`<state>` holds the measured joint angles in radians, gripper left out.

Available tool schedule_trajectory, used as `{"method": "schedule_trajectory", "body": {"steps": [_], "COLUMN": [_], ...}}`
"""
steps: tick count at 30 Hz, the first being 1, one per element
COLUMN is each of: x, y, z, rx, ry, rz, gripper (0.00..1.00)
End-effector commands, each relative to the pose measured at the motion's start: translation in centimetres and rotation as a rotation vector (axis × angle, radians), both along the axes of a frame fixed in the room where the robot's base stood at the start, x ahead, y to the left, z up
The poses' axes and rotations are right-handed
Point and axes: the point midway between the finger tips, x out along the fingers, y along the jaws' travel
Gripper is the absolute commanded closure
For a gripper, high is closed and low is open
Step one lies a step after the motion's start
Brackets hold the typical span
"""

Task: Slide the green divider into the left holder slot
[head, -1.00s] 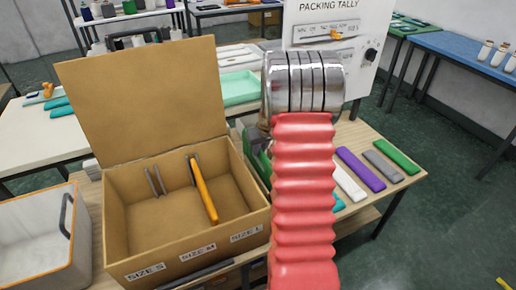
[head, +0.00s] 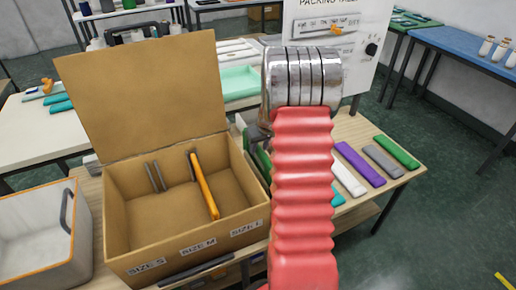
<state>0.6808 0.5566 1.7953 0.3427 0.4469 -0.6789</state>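The open cardboard box (head: 240,204) stands on the wooden table. Inside it, a pair of thin grey strips (head: 155,177) forms the left holder slot, with nothing seen between them. An orange divider (head: 204,187) stands tilted at the right holder. A dark green piece (head: 263,162) shows beside the box's right wall, partly behind my arm; I cannot tell whether it is the green divider or whether it is held. My gripper is hidden behind my red-sleeved arm.
Flat bars lie on the table right of my arm: white (head: 349,178), purple (head: 360,165), grey (head: 382,161) and green (head: 397,152). A grey bin (head: 35,235) stands left of the box. The raised box lid (head: 145,95) stands at the back. A white panel (head: 335,25) stands behind.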

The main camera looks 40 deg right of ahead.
Motion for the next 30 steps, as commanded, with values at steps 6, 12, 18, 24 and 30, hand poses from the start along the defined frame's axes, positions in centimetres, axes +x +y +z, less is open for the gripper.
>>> {"method": "schedule_trajectory", "body": {"steps": [6, 12, 18, 24, 30], "x": [0.0, -0.1, -0.8, -1.8, -2.8], "y": [0.0, 0.0, 0.2, 0.5, 0.8], "z": [0.0, 0.4, 2.1, 4.7, 7.5], "rx": [0.0, 0.0, -0.001, -0.001, -0.001], "ry": [0.001, -0.001, -0.002, -0.002, -0.002], "rz": [0.0, 0.0, 0.0, 0.0, 0.0], "gripper": [0.63, 0.63, 0.63, 0.63, 0.63]}}
